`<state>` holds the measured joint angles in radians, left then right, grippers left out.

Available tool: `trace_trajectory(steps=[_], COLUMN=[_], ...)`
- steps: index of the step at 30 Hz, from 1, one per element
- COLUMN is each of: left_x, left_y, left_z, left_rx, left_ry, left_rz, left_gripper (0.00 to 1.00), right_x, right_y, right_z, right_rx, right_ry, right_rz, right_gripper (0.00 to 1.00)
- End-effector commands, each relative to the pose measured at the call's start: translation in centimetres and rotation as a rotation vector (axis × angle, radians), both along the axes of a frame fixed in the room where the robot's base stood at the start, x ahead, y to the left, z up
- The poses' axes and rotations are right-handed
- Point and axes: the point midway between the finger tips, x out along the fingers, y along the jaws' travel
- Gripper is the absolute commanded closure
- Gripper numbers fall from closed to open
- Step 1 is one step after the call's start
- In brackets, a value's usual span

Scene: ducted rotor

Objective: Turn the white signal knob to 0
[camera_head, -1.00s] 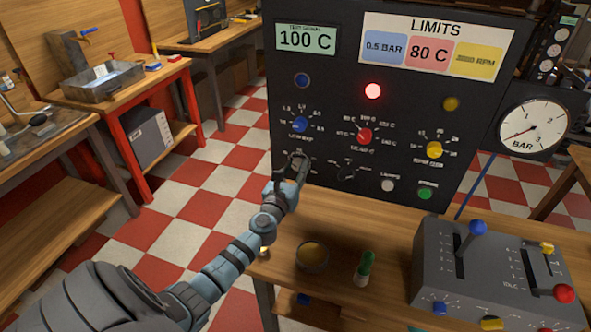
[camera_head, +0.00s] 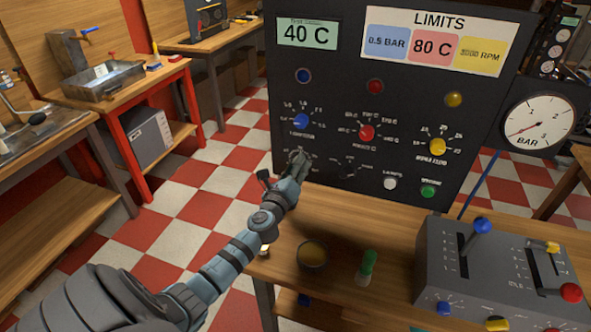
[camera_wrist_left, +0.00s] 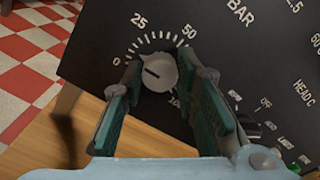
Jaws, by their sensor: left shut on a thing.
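The white signal knob (camera_wrist_left: 158,73) sits on the black panel, inside a dial marked 0, 25, 50 and 100. Its dark pointer line is on the left side, toward the 0. My left gripper (camera_wrist_left: 162,82) is shut on the knob, with one finger on each side of it. In the head view, my left gripper (camera_head: 298,160) reaches the panel's lower left and hides most of the knob. The panel display (camera_head: 307,33) reads 40 C. My right gripper is not in view.
Blue (camera_head: 301,121), red (camera_head: 367,132) and yellow (camera_head: 437,146) knobs sit above and right of my gripper. A wooden bench (camera_head: 345,225) below the panel carries a bowl (camera_head: 312,254), a green-capped item (camera_head: 367,264) and a grey lever box (camera_head: 500,270).

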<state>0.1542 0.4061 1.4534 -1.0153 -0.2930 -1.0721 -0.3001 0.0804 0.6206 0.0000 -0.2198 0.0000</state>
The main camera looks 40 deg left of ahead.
Motion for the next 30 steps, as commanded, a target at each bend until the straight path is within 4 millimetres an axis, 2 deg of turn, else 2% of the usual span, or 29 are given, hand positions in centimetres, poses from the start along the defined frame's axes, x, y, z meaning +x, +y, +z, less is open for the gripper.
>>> trace_trajectory(steps=[6, 15, 30], left_x=[0.0, 0.0, 0.0], left_y=[-0.1, -0.1, -0.1], left_z=[-0.2, -0.2, -0.1], left_rx=[-0.181, -0.364, -0.447], left_ry=[-0.062, -0.126, -0.155], left_rz=[-0.002, -0.003, -0.003], left_gripper=[1.0, 1.0, 1.0], right_x=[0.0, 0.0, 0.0], right_y=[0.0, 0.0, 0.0], right_z=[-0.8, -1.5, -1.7], right_rx=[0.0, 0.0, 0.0], right_ry=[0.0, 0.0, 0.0], right_rz=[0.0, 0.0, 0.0], right_gripper=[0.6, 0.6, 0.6])
